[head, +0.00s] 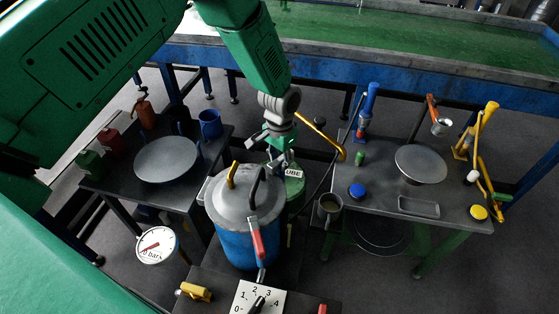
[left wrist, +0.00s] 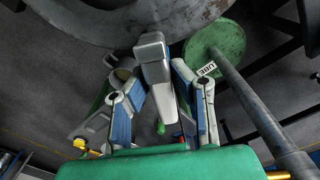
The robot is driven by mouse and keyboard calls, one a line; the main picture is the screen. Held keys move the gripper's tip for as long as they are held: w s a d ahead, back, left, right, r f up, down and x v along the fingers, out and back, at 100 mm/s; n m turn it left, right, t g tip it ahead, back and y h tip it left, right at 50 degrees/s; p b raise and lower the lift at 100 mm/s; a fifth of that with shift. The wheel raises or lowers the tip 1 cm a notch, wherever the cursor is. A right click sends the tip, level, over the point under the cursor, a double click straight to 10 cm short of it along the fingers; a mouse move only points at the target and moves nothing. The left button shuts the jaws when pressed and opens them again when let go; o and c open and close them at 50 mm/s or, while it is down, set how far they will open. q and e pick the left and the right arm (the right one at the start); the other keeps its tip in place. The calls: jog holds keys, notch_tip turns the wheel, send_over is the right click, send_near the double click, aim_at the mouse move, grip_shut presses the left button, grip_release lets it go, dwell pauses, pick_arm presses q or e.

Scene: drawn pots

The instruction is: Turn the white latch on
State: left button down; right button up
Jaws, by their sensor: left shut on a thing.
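The pot (head: 240,232) is a blue drum with a grey lid (head: 235,198), standing in the middle of the head view. My left gripper (head: 273,155) is at the pot's far side, pointing down. In the left wrist view, a pale grey-white lever, which I take to be the white latch (left wrist: 156,68), stands between its two blue-padded fingers (left wrist: 162,100). The gripper is shut on this lever. In the head view the gripper hides the latch. A red-handled latch (head: 257,242) hangs on the pot's near side. My right gripper is not in view.
A yellow handle (head: 231,176) and a dark handle (head: 258,182) rise from the lid. A green cylinder (head: 294,184) stands close behind the pot. A pressure gauge (head: 157,246) is at left, and a numbered dial plate (head: 247,293) in front. Side tables carry plates, cups and levers.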

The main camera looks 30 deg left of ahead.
aim_at(282, 158)
pick_arm(q)
jog(key=c, duration=1.5)
grip_release()
jog(key=shift+w+d+r, duration=0.1)
jog(key=shift+w+r, duration=0.15)
jog(key=shift+w, duration=0.2)
jog(key=shift+o, duration=0.3)
jog(key=shift+f, duration=0.15)
jog(key=shift+s, duration=0.15)
notch_tip(282, 158, up, 12)
jog(key=shift+f, duration=0.15)
